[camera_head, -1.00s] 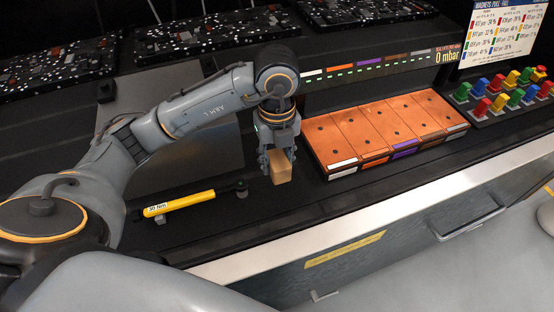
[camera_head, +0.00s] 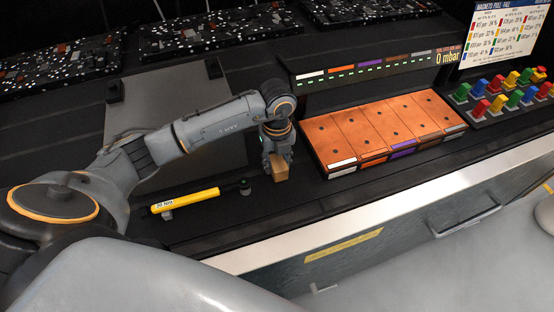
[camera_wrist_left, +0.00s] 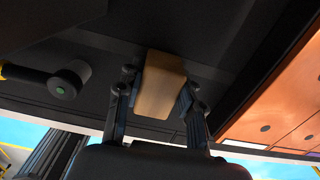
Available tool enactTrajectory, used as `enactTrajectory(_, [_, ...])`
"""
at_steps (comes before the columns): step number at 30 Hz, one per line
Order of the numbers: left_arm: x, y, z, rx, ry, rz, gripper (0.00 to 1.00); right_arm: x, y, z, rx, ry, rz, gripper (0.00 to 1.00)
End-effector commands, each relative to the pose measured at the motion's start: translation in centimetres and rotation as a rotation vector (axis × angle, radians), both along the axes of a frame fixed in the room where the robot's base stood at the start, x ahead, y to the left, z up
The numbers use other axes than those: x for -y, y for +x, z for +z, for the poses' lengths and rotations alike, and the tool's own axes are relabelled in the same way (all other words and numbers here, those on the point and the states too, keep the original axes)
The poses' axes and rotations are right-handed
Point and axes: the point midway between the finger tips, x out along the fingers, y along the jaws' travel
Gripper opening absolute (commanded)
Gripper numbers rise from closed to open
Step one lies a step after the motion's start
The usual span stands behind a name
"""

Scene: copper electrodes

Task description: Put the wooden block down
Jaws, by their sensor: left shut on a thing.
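The wooden block (camera_head: 280,173) is a small tan box, between the fingers of my left gripper (camera_head: 277,160) in the head view. My left gripper is shut on it. In the left wrist view the block (camera_wrist_left: 160,85) sits between the two fingers of the left gripper (camera_wrist_left: 160,100), its upper part reaching past the fingertips. The block is over or on the dark bench top (camera_head: 300,195); I cannot tell whether its bottom touches the surface. My right gripper is not in view.
A yellow-handled tool (camera_head: 185,201) with a black end lies left of the block. Colored buttons (camera_head: 500,95) are at the far right. The bench's front edge (camera_head: 350,210) is near. Bare bench lies between block and edge.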

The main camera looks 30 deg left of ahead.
Motion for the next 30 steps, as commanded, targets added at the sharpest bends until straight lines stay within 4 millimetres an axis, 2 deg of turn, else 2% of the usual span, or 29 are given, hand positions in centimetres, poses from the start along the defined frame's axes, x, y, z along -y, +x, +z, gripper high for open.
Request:
enactTrajectory(4, [0.0, 0.0, -0.4, 0.0, 0.0, 0.0, 0.0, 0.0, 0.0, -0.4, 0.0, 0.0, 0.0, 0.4])
enactTrajectory(5, [0.0, 0.0, -0.4, 0.0, 0.0, 0.0, 0.39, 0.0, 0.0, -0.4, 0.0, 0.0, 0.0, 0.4])
enactTrajectory(8, [0.0, 0.0, -0.3, 0.0, 0.0, 0.0, 0.59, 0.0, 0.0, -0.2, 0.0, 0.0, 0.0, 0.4])
enactTrajectory(17, [0.0, 0.0, -0.2, 0.0, 0.0, 0.0, 0.6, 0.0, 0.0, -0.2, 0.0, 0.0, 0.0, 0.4])
enactTrajectory(21, [0.1, 0.1, 0.6, 0.004, -0.002, -0.001, 0.6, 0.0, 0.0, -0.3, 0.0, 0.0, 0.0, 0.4])
enactTrajectory(25, [0.1, 0.1, 2.8, 0.006, -0.002, -0.002, 0.6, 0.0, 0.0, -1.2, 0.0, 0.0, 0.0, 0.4])
enactTrajectory(30, [0.0, 0.2, 6.6, 0.008, 0.0, -0.001, 0.6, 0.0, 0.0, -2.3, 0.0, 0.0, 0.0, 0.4])
